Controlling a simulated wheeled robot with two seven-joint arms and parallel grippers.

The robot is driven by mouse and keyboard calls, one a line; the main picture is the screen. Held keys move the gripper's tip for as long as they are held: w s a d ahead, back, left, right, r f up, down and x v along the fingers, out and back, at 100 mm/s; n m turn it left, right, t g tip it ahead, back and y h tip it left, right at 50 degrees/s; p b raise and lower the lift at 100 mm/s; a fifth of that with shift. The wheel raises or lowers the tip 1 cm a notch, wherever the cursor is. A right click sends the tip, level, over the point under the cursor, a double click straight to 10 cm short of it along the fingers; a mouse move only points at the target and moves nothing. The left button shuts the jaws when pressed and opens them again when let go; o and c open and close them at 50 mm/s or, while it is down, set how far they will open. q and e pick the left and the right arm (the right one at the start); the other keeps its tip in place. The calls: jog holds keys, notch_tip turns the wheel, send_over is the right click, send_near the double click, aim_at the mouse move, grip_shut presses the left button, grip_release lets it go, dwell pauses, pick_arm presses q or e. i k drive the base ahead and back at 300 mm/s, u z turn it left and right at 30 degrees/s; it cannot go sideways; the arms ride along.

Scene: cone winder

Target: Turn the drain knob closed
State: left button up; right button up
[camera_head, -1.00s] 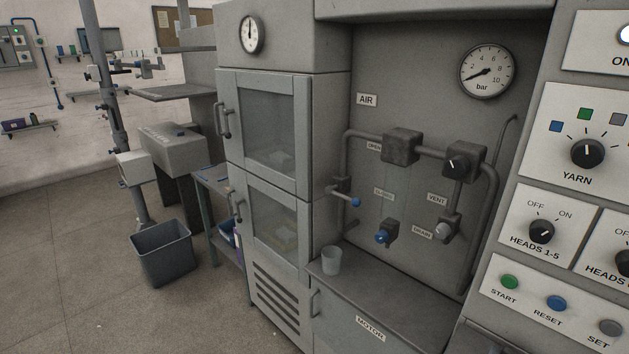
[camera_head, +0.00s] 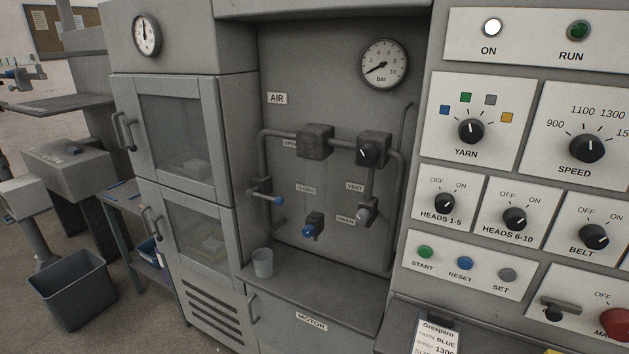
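Neither of my grippers shows in the head view.
A grey cup (camera_head: 262,262) stands on the ledge (camera_head: 325,283) below the pipes. The pressure gauge (camera_head: 385,64) reads near 2 bar or lower. The control panel (camera_head: 487,190) stands to the right, glazed cabinet doors (camera_head: 180,130) to the left. A bin (camera_head: 72,290) is on the floor.

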aim_at(309, 229)
jog(key=z, duration=2.65)
jog(key=k, duration=0.55)
jog(key=u, duration=1.1)
